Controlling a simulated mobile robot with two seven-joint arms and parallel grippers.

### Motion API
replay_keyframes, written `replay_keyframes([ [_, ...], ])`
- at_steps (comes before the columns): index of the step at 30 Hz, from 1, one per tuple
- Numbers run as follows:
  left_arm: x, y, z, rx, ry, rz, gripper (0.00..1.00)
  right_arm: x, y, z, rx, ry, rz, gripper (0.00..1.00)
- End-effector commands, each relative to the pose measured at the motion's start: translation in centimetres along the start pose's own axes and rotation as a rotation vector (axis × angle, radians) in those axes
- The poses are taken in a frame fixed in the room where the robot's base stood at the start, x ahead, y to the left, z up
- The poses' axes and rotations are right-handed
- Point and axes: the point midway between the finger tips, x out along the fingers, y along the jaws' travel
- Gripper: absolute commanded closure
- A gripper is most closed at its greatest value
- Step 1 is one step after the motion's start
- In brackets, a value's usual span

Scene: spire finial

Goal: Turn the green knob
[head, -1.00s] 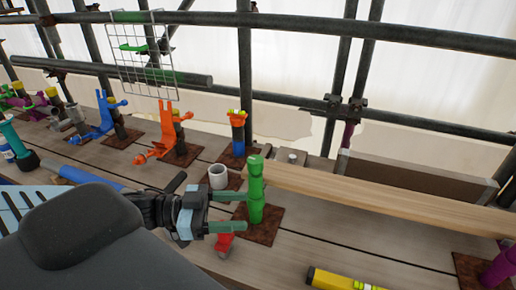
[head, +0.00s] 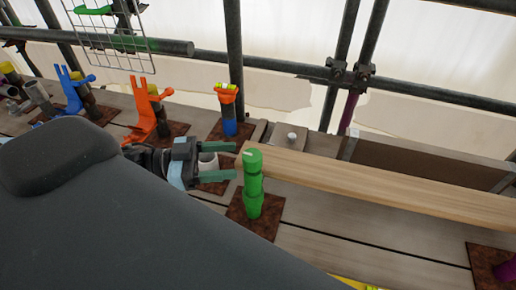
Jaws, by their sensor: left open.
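The green knob (head: 253,183) is a knobbly upright green post on a rusty brown square plate (head: 268,225), in the middle of the head view. A small white mark shows near its top. My left gripper (head: 220,164) comes in from the left, beside the upper part of the green post. Its two green-grey fingers are apart, one above the other in the picture, and point toward the post. I cannot tell whether the fingertips touch it. My right gripper is not in view.
An orange and blue post (head: 228,108), an orange clamp (head: 148,108) and a blue clamp (head: 72,92) stand further back. A wooden plank (head: 380,186) lies to the right. Scaffold tubes (head: 233,60) rise behind.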

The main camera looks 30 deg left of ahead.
Motion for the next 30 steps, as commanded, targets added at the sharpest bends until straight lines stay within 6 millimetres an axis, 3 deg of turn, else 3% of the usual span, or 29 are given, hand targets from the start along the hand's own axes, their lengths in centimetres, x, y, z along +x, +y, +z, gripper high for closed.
replay_keyframes([
  [10, 0.7, 0.0, 0.0, 0.001, 0.002, -0.001, 0.41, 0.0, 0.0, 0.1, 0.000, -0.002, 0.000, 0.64],
  [30, 5.3, 0.0, -0.1, 0.002, 0.003, 0.000, 0.41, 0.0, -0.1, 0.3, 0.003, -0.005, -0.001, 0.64],
])
